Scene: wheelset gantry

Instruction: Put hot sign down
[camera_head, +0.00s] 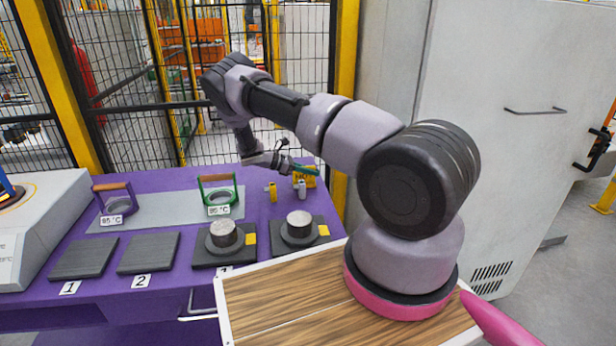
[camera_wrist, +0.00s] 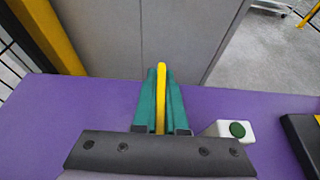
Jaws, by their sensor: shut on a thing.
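The hot sign (camera_head: 311,182) is a small yellow sign near the back right of the purple table. In the wrist view it shows edge-on as a yellow strip (camera_wrist: 161,85) between the two green fingers. My gripper (camera_head: 312,170) is shut on it; the wrist view shows the fingers (camera_wrist: 161,100) on both sides of the strip. The sign's lower edge is partly hidden, so I cannot tell whether it touches the table.
Metal pieces on dark pads (camera_head: 222,235) stand in front. Two handled frames (camera_head: 218,192) stand left. A grey cabinet (camera_wrist: 188,40) rises behind.

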